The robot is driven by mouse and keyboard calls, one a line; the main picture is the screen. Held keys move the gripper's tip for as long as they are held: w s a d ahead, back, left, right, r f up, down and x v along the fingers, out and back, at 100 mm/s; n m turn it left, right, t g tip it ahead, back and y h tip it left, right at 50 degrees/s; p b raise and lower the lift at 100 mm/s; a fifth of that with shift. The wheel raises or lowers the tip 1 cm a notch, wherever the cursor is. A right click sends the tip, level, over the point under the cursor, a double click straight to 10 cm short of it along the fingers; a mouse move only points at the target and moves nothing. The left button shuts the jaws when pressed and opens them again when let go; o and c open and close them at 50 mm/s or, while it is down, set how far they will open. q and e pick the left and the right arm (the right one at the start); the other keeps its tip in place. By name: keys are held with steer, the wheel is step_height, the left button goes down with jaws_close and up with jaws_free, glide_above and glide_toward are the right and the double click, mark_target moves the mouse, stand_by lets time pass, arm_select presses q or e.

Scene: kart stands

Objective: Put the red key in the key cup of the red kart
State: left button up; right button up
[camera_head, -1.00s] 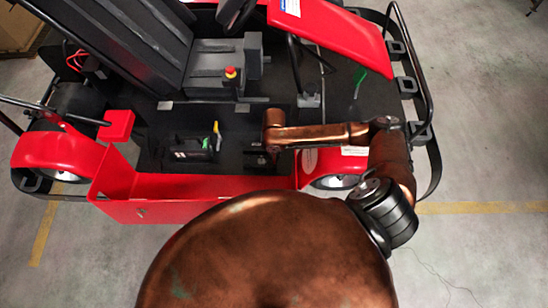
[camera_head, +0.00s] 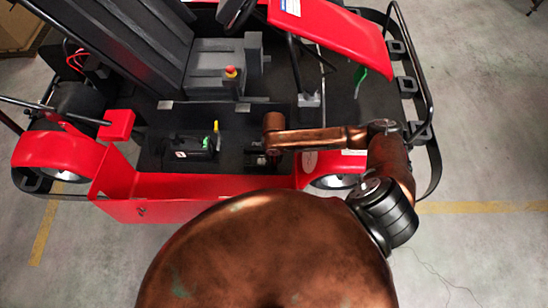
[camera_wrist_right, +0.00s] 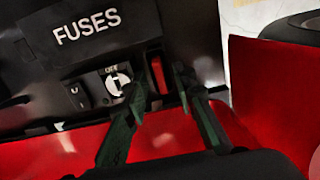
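The red kart (camera_head: 160,210) lies in front of me in the head view. My right gripper (camera_wrist_right: 162,80) is at the kart's black switch panel. Its two dark green fingers are apart. An upright red piece (camera_wrist_right: 157,76) shows between the fingertips, close to the panel. I cannot tell whether it is the red key or a red switch, and no clear contact with the fingers shows. In the head view my right wrist (camera_head: 272,130) hides most of this spot. I cannot pick out a key cup for certain. My left gripper is not in view.
A white-faced rotary switch (camera_wrist_right: 117,80) marked OFF and a black rocker switch (camera_wrist_right: 77,96) sit left of the red piece. A FUSES cover (camera_wrist_right: 85,35) is above them. A black box (camera_head: 190,146) stands on the kart's side; the seat (camera_head: 130,45) is beyond.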

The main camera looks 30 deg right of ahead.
steer(key=shift+r, duration=0.1)
step_height(320, 180, up, 12)
steer(key=b, duration=0.1)
stand_by(0.4)
steer(key=shift+w+a+r, duration=0.1)
